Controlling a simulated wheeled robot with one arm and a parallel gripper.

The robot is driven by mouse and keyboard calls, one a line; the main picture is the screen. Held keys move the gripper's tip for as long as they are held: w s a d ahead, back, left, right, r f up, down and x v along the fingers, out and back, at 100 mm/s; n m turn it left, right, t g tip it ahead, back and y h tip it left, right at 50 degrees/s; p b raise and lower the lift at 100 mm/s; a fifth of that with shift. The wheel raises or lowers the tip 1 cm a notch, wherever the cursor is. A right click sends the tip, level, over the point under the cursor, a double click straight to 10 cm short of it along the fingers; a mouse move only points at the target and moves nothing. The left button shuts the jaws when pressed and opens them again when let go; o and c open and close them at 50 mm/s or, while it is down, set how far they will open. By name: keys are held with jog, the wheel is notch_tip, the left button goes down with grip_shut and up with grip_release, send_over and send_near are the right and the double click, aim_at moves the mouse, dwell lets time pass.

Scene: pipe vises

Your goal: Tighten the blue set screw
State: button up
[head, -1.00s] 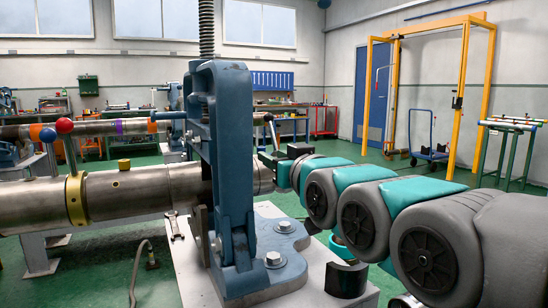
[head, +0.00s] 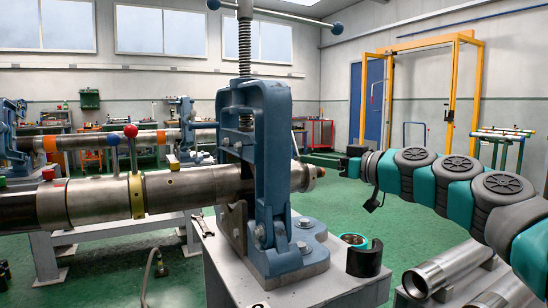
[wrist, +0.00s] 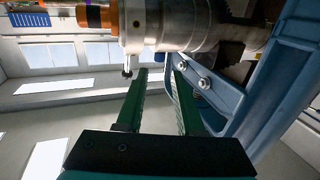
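A blue ball-ended screw (head: 113,139) stands on a thin stem beside the yellow collar (head: 137,196) on the steel pipe (head: 185,190). The pipe passes through the blue vise (head: 269,160).
A red ball-ended screw (head: 130,130) stands next to the blue one. Loose pipes (head: 445,270) lie at the lower right.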

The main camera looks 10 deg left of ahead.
jog(key=shift+p+x, duration=0.45)
jog(key=shift+x, duration=3.1)
grip_shut()
